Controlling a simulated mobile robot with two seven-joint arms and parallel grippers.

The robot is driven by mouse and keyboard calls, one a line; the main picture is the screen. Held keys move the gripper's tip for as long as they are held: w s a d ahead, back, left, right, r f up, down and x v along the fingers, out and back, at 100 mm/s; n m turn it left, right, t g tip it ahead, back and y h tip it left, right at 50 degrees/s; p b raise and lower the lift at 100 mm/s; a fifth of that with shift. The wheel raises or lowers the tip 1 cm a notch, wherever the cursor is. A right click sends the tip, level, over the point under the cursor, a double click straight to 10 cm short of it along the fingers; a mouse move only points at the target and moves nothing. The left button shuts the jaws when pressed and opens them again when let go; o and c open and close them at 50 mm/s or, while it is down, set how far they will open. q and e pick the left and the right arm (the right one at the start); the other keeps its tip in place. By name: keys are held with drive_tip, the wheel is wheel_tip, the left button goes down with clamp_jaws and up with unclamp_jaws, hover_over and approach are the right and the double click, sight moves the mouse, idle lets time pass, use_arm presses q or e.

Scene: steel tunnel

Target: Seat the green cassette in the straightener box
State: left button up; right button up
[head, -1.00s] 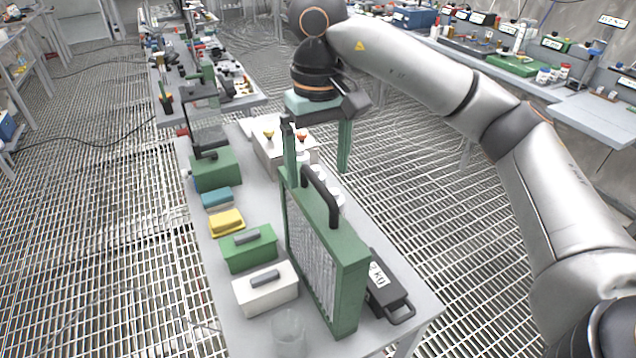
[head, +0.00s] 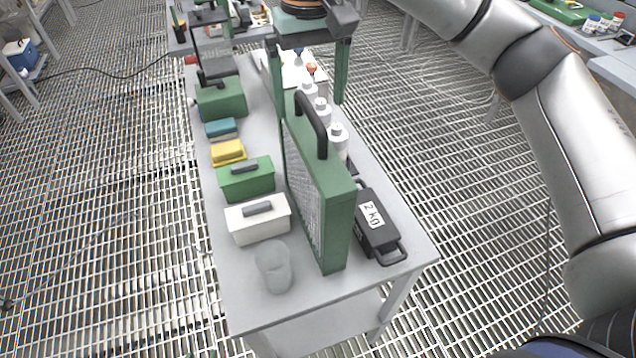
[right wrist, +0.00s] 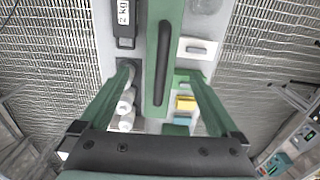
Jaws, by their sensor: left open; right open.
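The green cassette (head: 335,225) looks like the tall green-framed panel with a mesh face and a black handle (head: 311,124) on top. It stands upright on the grey table and shows from above in the right wrist view (right wrist: 178,20). My right gripper (head: 310,98) is open and empty. Its two green fingers point down beyond the handle in the head view. In the right wrist view the fingers (right wrist: 158,72) lie on either side of the cassette and its handle, apart from the handle. My left gripper is not in view. I cannot make out which thing is the straightener box.
Left of the cassette are a white box (head: 258,227), a green box (head: 247,184), a yellow block (head: 228,152) and a clear cup (head: 273,268). Right of it are a black 2 kg weight (head: 377,228) and white bottles (head: 337,138). The table's front corner is bare.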

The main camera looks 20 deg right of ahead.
sight(310, 134)
wheel_tip(310, 134, down, 9)
drive_tip(key=shift+f+p, duration=0.2)
drive_tip(key=shift+p, duration=0.45)
drive_tip(key=shift+c, duration=0.2)
clamp_jaws()
idle(0.3)
drive_tip(key=shift+r, duration=0.15)
